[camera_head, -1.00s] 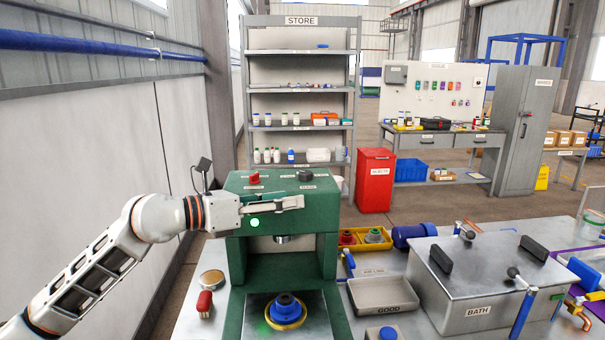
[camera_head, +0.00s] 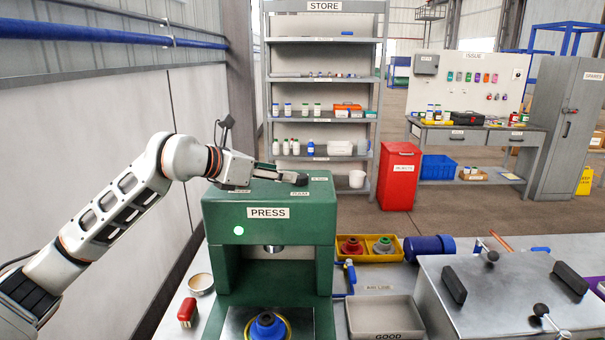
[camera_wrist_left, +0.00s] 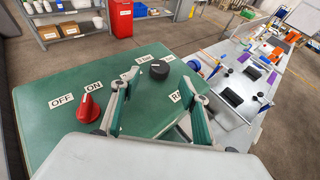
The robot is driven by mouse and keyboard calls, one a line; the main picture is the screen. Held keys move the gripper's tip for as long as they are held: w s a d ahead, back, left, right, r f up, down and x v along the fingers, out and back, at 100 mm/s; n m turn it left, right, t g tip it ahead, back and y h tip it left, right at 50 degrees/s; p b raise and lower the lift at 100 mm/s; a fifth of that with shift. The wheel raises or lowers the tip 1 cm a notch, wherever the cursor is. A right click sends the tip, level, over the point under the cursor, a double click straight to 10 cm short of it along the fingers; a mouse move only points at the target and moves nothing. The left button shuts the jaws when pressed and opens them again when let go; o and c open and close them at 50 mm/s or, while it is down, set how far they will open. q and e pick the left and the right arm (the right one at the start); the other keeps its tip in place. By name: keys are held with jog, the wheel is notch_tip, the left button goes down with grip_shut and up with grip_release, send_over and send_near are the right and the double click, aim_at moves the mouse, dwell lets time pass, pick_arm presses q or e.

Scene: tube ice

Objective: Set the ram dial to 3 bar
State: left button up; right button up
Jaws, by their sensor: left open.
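The ram dial is a round black knob on top of the green press (camera_head: 222,215). In the left wrist view the dial (camera_wrist_left: 159,70) stands upright, with small white labels around it; its pointer mark cannot be made out. My left gripper (camera_wrist_left: 155,82) is open, with one finger on each side just short of the dial, and I cannot tell if either touches it. In the head view the left gripper (camera_head: 290,177) reaches over the press top from the left, and the dial (camera_head: 301,180) shows at its fingertips. My right gripper is not in view.
A red OFF/ON knob (camera_wrist_left: 88,108) sits left of the dial on the press top. A blue part (camera_head: 268,325) lies under the ram. The GOOD tray (camera_head: 385,318), a yellow bin (camera_head: 398,250) and the bath (camera_head: 505,290) stand to the right.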

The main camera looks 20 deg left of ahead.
aim_at(299, 176)
pick_arm(q)
jog(key=p+x, duration=0.1)
jog(key=x, duration=0.5)
jog(key=shift+d, duration=0.1)
jog(key=shift+w+d+f+p, duration=0.2)
jog(key=shift+w+d+p, duration=0.05)
jog(key=shift+w+p, duration=0.1)
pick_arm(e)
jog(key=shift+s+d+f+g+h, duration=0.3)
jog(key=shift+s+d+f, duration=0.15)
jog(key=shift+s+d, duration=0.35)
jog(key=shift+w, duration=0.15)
pick_arm(q)
jog(key=c, duration=1.1)
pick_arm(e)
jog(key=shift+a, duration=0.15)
